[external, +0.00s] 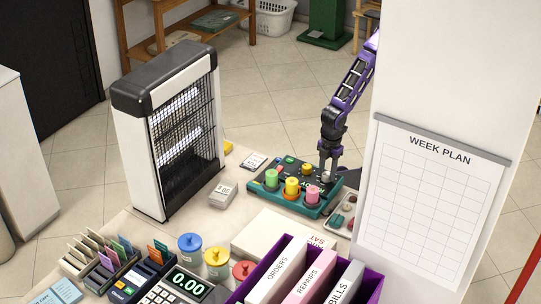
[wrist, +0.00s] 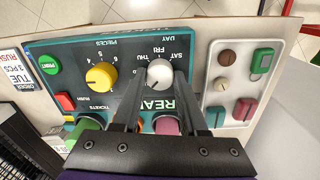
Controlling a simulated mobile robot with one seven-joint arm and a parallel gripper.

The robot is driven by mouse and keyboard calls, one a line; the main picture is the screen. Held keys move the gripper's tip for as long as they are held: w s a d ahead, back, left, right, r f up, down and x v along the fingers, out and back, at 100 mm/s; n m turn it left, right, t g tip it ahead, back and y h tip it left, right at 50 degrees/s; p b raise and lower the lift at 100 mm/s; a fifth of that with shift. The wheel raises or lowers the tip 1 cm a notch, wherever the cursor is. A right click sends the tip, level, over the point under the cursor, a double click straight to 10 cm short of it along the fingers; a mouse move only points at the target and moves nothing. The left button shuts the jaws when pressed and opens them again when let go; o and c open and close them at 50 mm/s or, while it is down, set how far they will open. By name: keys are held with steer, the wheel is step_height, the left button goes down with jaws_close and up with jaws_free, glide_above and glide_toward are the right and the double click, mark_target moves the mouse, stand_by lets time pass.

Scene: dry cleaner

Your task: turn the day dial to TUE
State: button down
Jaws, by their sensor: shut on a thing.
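The day dial (wrist: 159,74) is a round white knob on a teal and dark control panel (wrist: 75,52) in the wrist view. Which day the dial points to I cannot tell. My gripper (wrist: 161,78) is shut on the dial, one dark finger on each side. In the external view my gripper (external: 328,168) reaches down onto the panel's right back corner.
A yellow pieces dial (wrist: 101,75) sits left of the day dial. A green button (wrist: 48,61) and a red button (wrist: 65,102) are further left. A tray of small parts (wrist: 250,60) lies close right.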

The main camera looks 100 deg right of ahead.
stand_by(0.4)
steer(key=shift+c, duration=2.2)
jaws_free()
steer(key=shift+r, duration=0.1)
step_height(320, 180, up, 17)
steer(key=p, duration=0.2)
steer(key=shift+s+a+r+p, duration=0.15)
steer(key=shift+s+a+p, duration=0.05)
steer(key=shift+a+p, duration=0.1)
